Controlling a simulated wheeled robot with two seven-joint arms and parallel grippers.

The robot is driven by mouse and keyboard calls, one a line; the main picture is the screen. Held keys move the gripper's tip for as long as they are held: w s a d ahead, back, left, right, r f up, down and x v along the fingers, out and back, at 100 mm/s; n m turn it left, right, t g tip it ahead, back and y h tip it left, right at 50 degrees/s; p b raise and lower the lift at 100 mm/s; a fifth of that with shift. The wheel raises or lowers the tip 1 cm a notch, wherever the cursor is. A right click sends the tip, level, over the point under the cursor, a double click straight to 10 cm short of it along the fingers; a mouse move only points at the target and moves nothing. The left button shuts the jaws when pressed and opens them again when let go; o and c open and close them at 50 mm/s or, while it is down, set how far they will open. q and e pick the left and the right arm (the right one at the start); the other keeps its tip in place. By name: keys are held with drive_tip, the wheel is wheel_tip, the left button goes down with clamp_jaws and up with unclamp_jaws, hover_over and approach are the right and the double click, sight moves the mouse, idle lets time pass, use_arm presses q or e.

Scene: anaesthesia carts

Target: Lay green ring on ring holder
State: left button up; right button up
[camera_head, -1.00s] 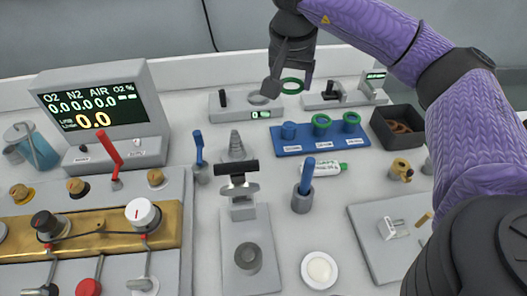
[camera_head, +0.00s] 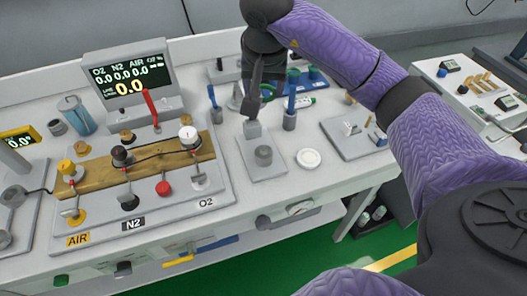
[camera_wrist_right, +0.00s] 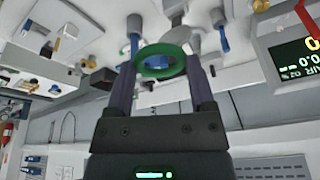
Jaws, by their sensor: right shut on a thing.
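My right gripper (camera_head: 256,104) hangs over the bench, pointing down. In the right wrist view, its two fingers (camera_wrist_right: 160,72) are shut on a green ring (camera_wrist_right: 160,50), which sits across the fingertips. In the head view the held ring is hard to make out. The blue ring holder (camera_head: 318,83) stands at the back of the bench, behind and to the right of the gripper. My arm and gripper hide part of it. Some green shows on its pegs, but how many rings sit there cannot be told now. My left gripper is not in view.
Blue-handled tools (camera_head: 291,100) stand upright near the gripper. A grey stand (camera_head: 262,154) and a white round dish (camera_head: 308,158) lie in front. The gas panel (camera_head: 135,165) and monitor (camera_head: 127,83) are to the left. A second bench (camera_head: 480,85) is at the right.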

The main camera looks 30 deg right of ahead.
sight(264, 150)
wheel_tip(264, 150, down, 17)
drive_tip(key=b, duration=0.3)
drive_tip(key=shift+r+b, duration=0.1)
drive_tip(key=shift+b, duration=0.2)
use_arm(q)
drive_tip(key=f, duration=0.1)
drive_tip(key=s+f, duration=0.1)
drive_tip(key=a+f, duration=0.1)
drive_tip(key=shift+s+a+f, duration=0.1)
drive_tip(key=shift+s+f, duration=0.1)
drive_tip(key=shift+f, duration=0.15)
use_arm(e)
drive_tip(key=o, duration=1.2)
drive_tip(key=shift+c, duration=0.2)
drive_tip(key=shift+r, duration=0.2)
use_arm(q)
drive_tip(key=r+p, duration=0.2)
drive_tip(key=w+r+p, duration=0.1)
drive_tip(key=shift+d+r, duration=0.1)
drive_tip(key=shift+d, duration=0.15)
use_arm(e)
drive_tip(key=v, duration=1.1)
drive_tip(key=shift+s+r, duration=0.2)
drive_tip(key=shift+r, duration=0.15)
drive_tip(key=shift+a, duration=0.15)
